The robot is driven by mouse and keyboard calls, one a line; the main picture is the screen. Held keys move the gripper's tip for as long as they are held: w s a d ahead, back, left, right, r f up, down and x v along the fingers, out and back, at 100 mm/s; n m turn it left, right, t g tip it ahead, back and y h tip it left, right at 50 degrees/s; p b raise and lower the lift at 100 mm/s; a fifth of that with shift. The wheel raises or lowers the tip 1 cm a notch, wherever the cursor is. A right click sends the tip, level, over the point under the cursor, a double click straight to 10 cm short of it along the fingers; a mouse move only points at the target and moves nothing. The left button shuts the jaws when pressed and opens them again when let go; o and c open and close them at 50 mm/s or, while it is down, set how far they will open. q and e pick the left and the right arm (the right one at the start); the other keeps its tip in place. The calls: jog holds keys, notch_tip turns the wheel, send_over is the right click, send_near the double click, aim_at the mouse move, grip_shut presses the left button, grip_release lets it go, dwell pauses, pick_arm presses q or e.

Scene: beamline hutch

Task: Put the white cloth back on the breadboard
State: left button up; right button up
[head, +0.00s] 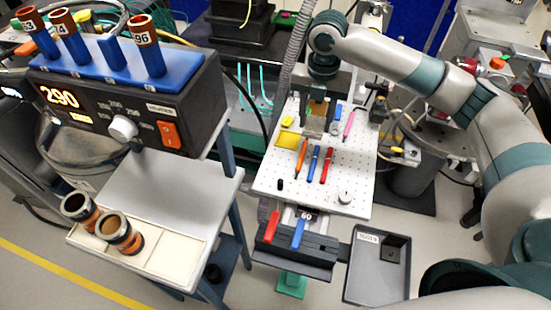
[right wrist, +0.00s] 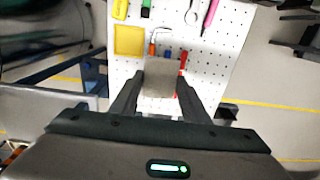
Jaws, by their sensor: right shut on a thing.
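The breadboard (head: 270,178) is a white perforated plate in the middle of the head view; it also fills the upper middle of the right wrist view (right wrist: 228,52). My right gripper (head: 317,108) is over the far half of the board, pointing down. In the right wrist view its fingers (right wrist: 160,85) are shut on a pale grey-beige piece (right wrist: 160,78), which looks like the white cloth. The held piece hides part of the board, and I cannot tell whether it touches it. My left gripper is not in view.
A dark tray (head: 352,285) is at the near right. The board's near left is mostly clear.

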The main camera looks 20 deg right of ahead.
jog(key=p, duration=0.3)
send_over(276, 164)
notch_tip(276, 164, down, 6)
jog(key=shift+a+f, duration=0.15)
jog(key=shift+f, duration=0.1)
jog(key=shift+s+f+p, duration=0.1)
jog(key=shift+f+p, duration=0.85)
jog(key=shift+f, duration=1.05)
jog(key=shift+f, duration=0.15)
jog(key=o, duration=1)
